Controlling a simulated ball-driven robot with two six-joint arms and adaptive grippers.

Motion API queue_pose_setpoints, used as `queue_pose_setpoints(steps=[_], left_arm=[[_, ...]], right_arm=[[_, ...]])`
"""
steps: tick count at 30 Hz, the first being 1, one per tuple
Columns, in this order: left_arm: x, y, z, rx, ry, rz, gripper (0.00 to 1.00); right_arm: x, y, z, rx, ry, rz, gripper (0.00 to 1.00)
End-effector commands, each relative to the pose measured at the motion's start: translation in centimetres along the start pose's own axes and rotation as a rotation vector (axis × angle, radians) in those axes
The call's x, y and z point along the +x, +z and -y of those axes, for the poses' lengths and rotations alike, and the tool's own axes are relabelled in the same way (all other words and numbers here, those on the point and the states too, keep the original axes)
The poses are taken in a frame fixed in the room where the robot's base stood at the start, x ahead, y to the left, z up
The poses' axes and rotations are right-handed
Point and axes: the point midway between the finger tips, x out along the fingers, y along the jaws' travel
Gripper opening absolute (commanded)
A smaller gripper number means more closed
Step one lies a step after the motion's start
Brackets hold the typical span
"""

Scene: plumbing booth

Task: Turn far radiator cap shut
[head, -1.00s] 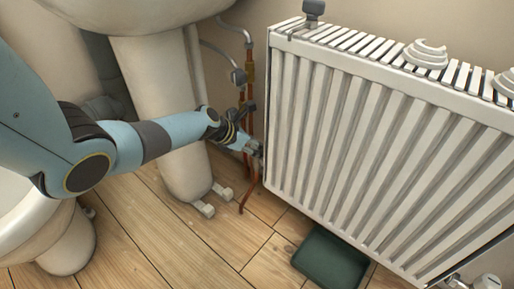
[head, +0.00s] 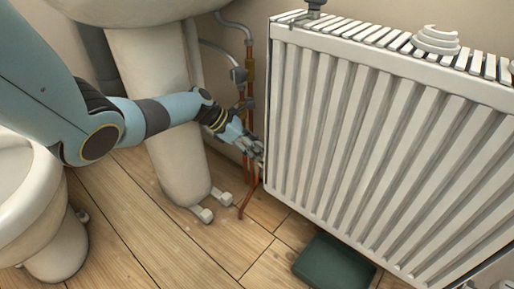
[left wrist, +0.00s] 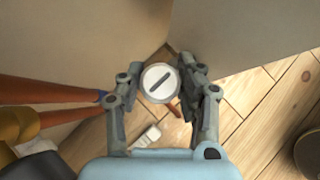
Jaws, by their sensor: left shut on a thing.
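The white radiator (head: 385,150) stands against the wall at the right of the head view. A round pale cap (left wrist: 160,82) with a dark slot or bar across its face shows in the left wrist view. My left gripper (left wrist: 157,84) is shut on this cap, one finger on each side of it. In the head view my left gripper (head: 258,155) is at the radiator's left edge, low beside the copper pipes. The cap cannot be made out there, as the fingers and radiator edge hide it. My right gripper is not in view.
Copper pipes (head: 248,92) run up the wall just left of the radiator and lie close to my left gripper. A white pedestal (head: 165,110) stands left of them. A dark green tray (head: 335,262) lies on the floor. White rings (head: 436,42) rest on the radiator top.

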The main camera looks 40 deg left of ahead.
Motion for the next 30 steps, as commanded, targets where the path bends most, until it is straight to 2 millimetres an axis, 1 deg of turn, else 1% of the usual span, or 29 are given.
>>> queue_pose_setpoints(steps=[9, 10, 12, 15, 21, 25, 28, 30], left_arm=[[-0.1, -0.1, -0.1, 0.002, 0.001, -0.003, 0.03], [-0.1, -0.1, -0.1, 0.002, 0.001, -0.003, 0.39], [-0.1, -0.1, -0.1, 0.002, 0.001, -0.003, 0.48], [0.0, -0.1, 0.0, 0.001, 0.001, -0.002, 0.59], [0.0, -0.1, 0.0, 0.001, 0.0, -0.002, 0.59], [-0.1, 0.0, 0.1, -0.015, 0.015, -0.001, 0.59], [-0.2, 0.2, 0.1, -0.061, 0.063, 0.001, 0.59], [-0.3, 0.4, 0.1, -0.115, 0.117, 0.002, 0.59]], right_arm=[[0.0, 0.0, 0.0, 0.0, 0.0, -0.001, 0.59], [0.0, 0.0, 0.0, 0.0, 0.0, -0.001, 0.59], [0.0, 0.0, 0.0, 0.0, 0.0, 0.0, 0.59], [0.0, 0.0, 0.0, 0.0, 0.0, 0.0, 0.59], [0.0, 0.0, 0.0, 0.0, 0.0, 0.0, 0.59], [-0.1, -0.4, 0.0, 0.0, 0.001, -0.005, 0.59], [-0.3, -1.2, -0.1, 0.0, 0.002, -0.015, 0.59], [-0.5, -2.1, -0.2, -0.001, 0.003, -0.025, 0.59]])
